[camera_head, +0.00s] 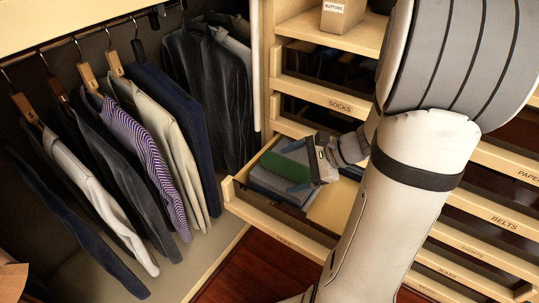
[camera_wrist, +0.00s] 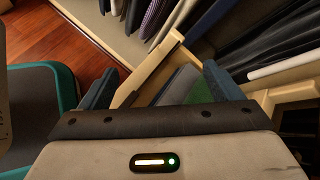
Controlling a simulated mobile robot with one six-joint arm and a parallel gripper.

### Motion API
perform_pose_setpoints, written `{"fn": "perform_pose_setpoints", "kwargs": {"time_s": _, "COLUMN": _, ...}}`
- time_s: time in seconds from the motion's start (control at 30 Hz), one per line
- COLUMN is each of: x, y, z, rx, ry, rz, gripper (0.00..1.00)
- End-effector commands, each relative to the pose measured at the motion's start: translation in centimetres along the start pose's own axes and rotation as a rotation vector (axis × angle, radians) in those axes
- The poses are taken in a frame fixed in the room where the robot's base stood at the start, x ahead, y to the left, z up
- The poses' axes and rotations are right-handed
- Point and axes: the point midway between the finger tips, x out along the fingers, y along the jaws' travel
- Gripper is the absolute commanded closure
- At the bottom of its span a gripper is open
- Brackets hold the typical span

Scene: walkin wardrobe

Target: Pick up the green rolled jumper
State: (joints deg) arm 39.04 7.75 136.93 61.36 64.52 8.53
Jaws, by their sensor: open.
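The green rolled jumper (camera_head: 287,167) lies in the open drawer (camera_head: 262,224), on or beside folded blue-grey clothes (camera_head: 268,184). My gripper (camera_head: 294,167) is over the drawer, its blue fingers apart on either side of the green roll in the head view. In the wrist view my gripper (camera_wrist: 161,86) is open, with a patch of the green jumper (camera_wrist: 217,86) showing beside the right finger. Grey cloth (camera_wrist: 179,84) shows between the fingers. I cannot tell whether a finger touches the jumper; my gripper hides part of it.
Shirts and jackets (camera_head: 130,140) hang left of the drawer. Closed drawers, one labelled socks (camera_head: 339,105), sit above, and others (camera_head: 505,222) lie to the right. A box labelled buttons (camera_head: 341,14) stands on the upper shelf. Bare wooden floor (camera_head: 250,273) lies in front.

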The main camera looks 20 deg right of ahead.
Motion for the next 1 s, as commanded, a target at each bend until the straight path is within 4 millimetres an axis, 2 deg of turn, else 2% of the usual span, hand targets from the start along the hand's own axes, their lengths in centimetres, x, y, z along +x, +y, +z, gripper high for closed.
{"fn": "perform_pose_setpoints", "kwargs": {"time_s": 0.03, "x": 1.4, "y": 0.6, "z": -4.2, "rx": 0.1, "ry": -0.018, "rz": -0.076, "gripper": 0.14}}
{"fn": "perform_pose_setpoints", "kwargs": {"time_s": 0.1, "x": 1.6, "y": 0.2, "z": -7.4, "rx": 0.213, "ry": -0.04, "rz": -0.175, "gripper": 0.14}}
{"fn": "perform_pose_setpoints", "kwargs": {"time_s": 0.2, "x": 1.4, "y": -0.1, "z": -11.4, "rx": 0.341, "ry": -0.066, "rz": -0.296, "gripper": 0.14}}
{"fn": "perform_pose_setpoints", "kwargs": {"time_s": 0.33, "x": 0.9, "y": -0.3, "z": -14.8, "rx": 0.444, "ry": -0.085, "rz": -0.402, "gripper": 0.14}}
{"fn": "perform_pose_setpoints", "kwargs": {"time_s": 0.43, "x": 0.7, "y": -0.5, "z": -15.9, "rx": 0.481, "ry": -0.093, "rz": -0.441, "gripper": 0.14}}
{"fn": "perform_pose_setpoints", "kwargs": {"time_s": 0.57, "x": 1.6, "y": -1.0, "z": -16.2, "rx": 0.491, "ry": -0.096, "rz": -0.453, "gripper": 0.14}}
{"fn": "perform_pose_setpoints", "kwargs": {"time_s": 1.0, "x": 6.7, "y": -3.4, "z": -16.0, "rx": 0.488, "ry": -0.095, "rz": -0.451, "gripper": 0.14}}
